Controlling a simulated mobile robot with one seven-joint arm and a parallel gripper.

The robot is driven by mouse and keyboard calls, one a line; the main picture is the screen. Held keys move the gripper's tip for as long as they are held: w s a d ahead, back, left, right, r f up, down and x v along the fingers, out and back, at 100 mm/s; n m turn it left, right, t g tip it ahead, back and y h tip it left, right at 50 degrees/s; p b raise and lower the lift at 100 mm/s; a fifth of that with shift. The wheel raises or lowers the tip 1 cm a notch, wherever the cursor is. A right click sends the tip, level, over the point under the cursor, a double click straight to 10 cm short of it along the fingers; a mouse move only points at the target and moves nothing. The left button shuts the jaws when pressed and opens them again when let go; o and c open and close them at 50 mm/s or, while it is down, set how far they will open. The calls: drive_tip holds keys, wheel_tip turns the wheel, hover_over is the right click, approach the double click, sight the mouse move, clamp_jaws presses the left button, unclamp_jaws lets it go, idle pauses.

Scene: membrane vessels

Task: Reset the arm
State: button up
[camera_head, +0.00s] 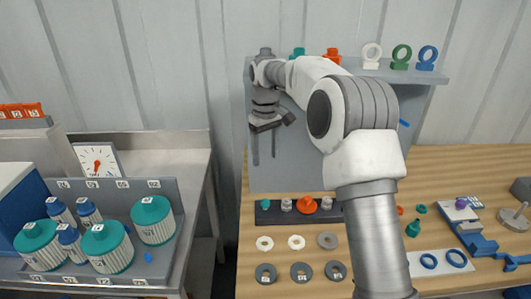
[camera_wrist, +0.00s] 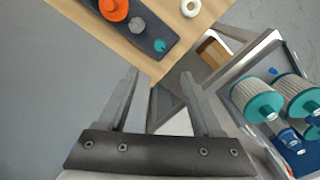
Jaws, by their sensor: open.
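My arm reaches up and bends left at its top, in front of the grey upright panel (camera_head: 300,165) in the head view. My gripper (camera_head: 263,160) hangs there with its fingers pointing down, in front of the panel's left part and above the wooden table (camera_head: 257,225). The fingers stand apart with nothing between them. In the wrist view my gripper (camera_wrist: 158,75) is also open and empty, over the table edge and the gap beside it.
A dark strip (camera_head: 270,217) with small fittings and several rings lies on the table below. Left, a grey tray (camera_head: 172,198) holds teal-capped vessels (camera_head: 152,222). A shelf (camera_head: 400,75) with rings tops the panel. My arm hides part of the table.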

drive_tip(key=shift+r, duration=0.1)
drive_tip(key=s+d+r+m+t, duration=0.1)
drive_tip(key=s+d+r+m, duration=0.15)
drive_tip(key=s+r, duration=0.45)
drive_tip(key=s+d+r+m+t, duration=0.1)
drive_tip(key=s+d+r+t, duration=0.1)
drive_tip(key=s+d+r, duration=0.5)
drive_tip(key=s+d+f+m+t, duration=0.1)
drive_tip(key=s+f, duration=0.1)
drive_tip(key=s, duration=0.9)
drive_tip(key=s+d+f+m+t, duration=0.1)
drive_tip(key=s+f+m, duration=0.1)
drive_tip(key=s, duration=0.9)
drive_tip(key=shift+d+f+t, duration=0.25)
drive_tip(key=shift+f+t, duration=0.05)
drive_tip(key=shift+f, duration=0.4)
drive_tip(key=shift+s+m, duration=0.15)
drive_tip(key=shift+m, duration=0.1)
